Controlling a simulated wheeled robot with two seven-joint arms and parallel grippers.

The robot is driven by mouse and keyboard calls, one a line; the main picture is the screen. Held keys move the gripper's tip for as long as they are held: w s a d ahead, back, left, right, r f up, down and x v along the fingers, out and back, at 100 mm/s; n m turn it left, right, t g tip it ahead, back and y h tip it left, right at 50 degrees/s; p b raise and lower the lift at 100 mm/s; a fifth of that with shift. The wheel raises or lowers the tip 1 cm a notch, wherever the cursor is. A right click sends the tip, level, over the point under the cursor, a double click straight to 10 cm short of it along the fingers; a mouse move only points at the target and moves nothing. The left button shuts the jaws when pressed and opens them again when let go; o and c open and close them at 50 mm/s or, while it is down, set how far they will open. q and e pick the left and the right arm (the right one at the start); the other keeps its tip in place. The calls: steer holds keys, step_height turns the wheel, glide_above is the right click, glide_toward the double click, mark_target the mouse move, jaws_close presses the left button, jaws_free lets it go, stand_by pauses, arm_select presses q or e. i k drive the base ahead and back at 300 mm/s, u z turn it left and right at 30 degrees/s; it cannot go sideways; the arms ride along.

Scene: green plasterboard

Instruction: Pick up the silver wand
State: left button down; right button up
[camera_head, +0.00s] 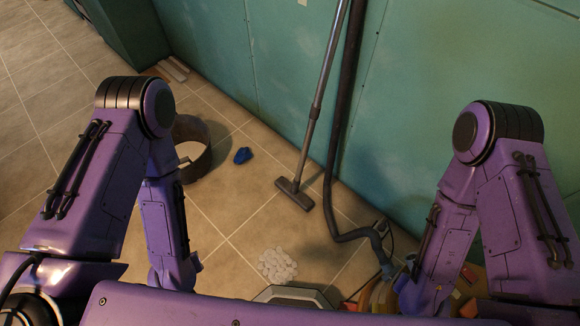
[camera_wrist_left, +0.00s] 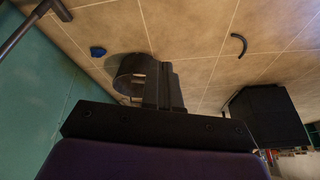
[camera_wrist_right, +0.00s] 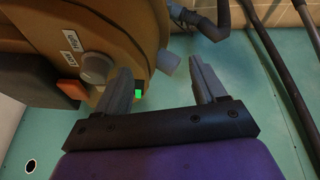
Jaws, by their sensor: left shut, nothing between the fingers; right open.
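The silver wand (camera_head: 318,97) leans against the green wall, its flat dark floor head (camera_head: 294,194) resting on the tiles. Part of the wand also shows at the upper left of the left wrist view (camera_wrist_left: 24,27). My left gripper (camera_wrist_left: 165,68) is shut and empty, apart from the wand. My right gripper (camera_wrist_right: 163,75) is open and empty, its fingers in front of a brown-orange machine (camera_wrist_right: 100,45). Dark tubes (camera_wrist_right: 283,85) cross the right of the right wrist view; I cannot tell which is the wand.
A black hose (camera_head: 345,100) hangs just right of the wand and curves along the floor. A blue object (camera_head: 242,155) and a brown ring-shaped container (camera_head: 205,160) are on the tiles. Floor left of the wand is mostly clear.

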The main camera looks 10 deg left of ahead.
mark_target(292, 190)
steer(key=k, duration=1)
steer(key=u, duration=0.45)
steer(key=i, duration=2.2)
steer(key=z, duration=2.15)
